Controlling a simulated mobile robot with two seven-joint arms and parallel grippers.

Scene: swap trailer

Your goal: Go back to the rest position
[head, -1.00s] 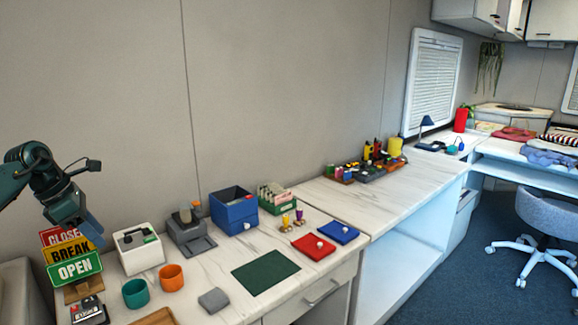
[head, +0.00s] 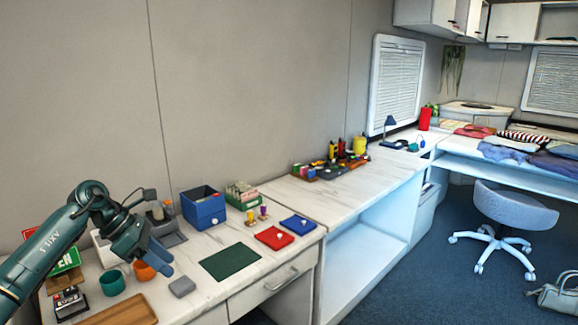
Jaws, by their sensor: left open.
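My left gripper (head: 160,258) is open and empty in the head view. It hangs above the left end of the white counter (head: 215,291), in front of the orange cup (head: 143,272) and the grey box behind it. My right gripper is not in view.
On the counter are a teal cup (head: 112,283), a grey block (head: 182,287), a wooden tray (head: 124,312), a green mat (head: 230,262), a blue bin (head: 203,207), and red (head: 274,238) and blue (head: 299,224) pads. An office chair (head: 512,208) stands on the right.

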